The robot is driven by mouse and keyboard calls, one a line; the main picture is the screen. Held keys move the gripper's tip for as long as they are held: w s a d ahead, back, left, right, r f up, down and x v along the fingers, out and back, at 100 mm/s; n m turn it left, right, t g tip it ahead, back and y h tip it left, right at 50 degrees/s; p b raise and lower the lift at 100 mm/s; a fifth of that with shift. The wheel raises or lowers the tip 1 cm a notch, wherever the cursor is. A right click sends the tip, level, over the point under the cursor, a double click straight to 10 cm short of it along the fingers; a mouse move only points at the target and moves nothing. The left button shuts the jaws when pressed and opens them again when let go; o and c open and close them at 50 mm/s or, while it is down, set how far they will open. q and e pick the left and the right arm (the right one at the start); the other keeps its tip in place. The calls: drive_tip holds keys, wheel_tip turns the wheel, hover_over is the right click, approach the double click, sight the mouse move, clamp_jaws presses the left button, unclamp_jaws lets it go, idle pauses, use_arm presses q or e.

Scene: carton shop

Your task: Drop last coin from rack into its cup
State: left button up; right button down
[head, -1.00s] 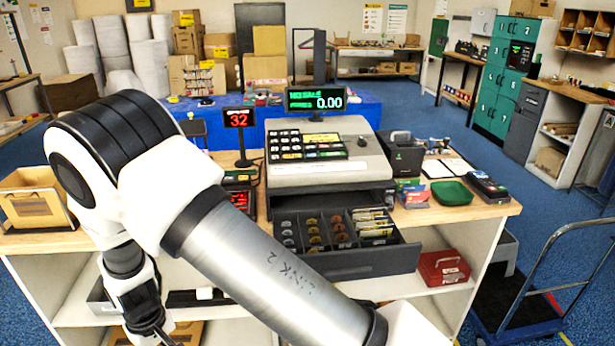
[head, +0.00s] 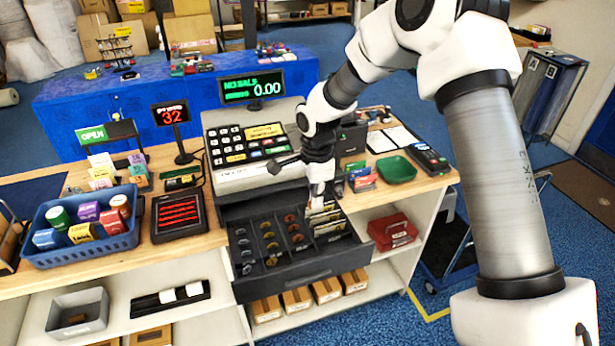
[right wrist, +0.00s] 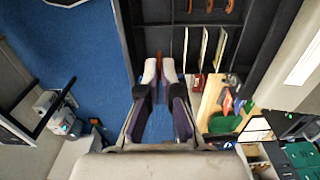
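My right gripper (head: 318,200) comes down from above over the right part of the open cash drawer (head: 290,279), near the upright banknotes (head: 326,218). In the right wrist view its pale fingertips (right wrist: 159,70) are nearly together, with a thin copper-coloured edge, seemingly a coin (right wrist: 158,54), between them. The drawer has rows of coin cups; silvery coins (head: 246,254) lie at left and copper ones (head: 292,227) in the middle. Which cup matches the held coin I cannot tell. A dark rack with red bars (head: 180,217) stands on the counter. My left gripper is out of view.
The cash register (head: 245,150) stands behind the drawer. A blue basket (head: 85,250) of small goods is at left, a green dish (head: 396,170) at right. A red cash box (head: 393,231) sits on the shelf below. Blue floor is open at front right.

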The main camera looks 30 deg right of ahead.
drive_tip(key=f+b, duration=0.1)
drive_tip(key=f, duration=0.1)
drive_tip(key=f+b, duration=0.1)
drive_tip(key=b, duration=0.1)
drive_tip(key=f+b, duration=0.2)
drive_tip(key=shift+s+f, duration=0.3)
drive_tip(key=shift+f, duration=0.05)
drive_tip(key=c, duration=1.2)
unclamp_jaws()
drive_tip(key=shift+s, duration=0.15)
drive_tip(key=shift+c, duration=0.2)
drive_tip(key=shift+w, duration=0.2)
wheel_tip(320, 180, up, 12)
